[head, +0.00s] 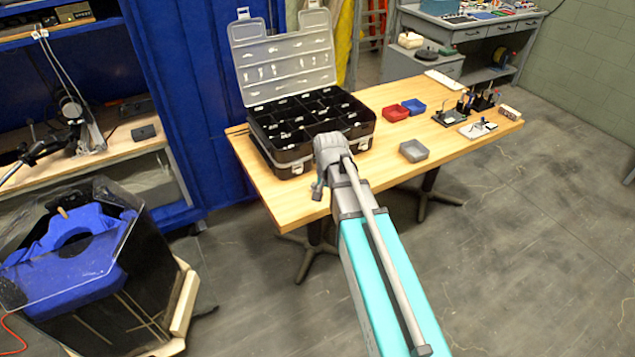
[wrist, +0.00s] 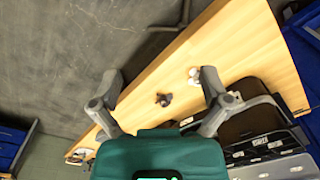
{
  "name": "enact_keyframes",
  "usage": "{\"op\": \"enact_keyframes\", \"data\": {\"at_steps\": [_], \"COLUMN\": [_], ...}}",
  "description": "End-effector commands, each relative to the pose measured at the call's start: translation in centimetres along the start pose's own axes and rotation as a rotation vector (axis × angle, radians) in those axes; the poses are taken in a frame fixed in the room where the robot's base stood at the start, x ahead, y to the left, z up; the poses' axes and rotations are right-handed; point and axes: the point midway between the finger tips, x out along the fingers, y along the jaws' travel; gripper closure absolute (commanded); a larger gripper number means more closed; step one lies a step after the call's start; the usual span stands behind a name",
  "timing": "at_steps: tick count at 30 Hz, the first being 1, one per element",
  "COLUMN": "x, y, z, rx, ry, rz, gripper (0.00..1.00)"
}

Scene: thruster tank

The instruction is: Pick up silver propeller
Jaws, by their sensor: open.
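In the wrist view my gripper (wrist: 160,82) is open, its two grey fingers spread above the wooden table, with nothing held between them. A small dark object (wrist: 163,99) lies on the table, seen between the fingers and below them. A small pale, silvery object (wrist: 193,76) lies beside the right finger in the picture. It may be the silver propeller, but it is too small to tell. In the head view my gripper (head: 318,188) shows only partly at the table's front edge, by the black organizer. No propeller can be made out there; my arm hides part of the table.
The black organizer (head: 290,165) stands open on the wooden table (head: 385,160), its clear lid raised. Right of it are a red bin (head: 396,113), a blue bin (head: 415,106) and a grey bin (head: 413,151). Small devices (head: 478,129) stand at the far right end.

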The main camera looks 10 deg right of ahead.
Motion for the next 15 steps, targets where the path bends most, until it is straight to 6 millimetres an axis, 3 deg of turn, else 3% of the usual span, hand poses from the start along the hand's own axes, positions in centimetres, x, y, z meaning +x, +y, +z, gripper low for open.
{"op": "enact_keyframes", "data": {"at_steps": [1,15], "x": [-0.2,0.3], "y": [-0.9,-6.6], "z": [-1.7,-12.2], "rx": [0.063,0.752], "ry": [-0.002,-0.023], "rz": [0.001,0.028], "gripper": [0.03,0.03]}}
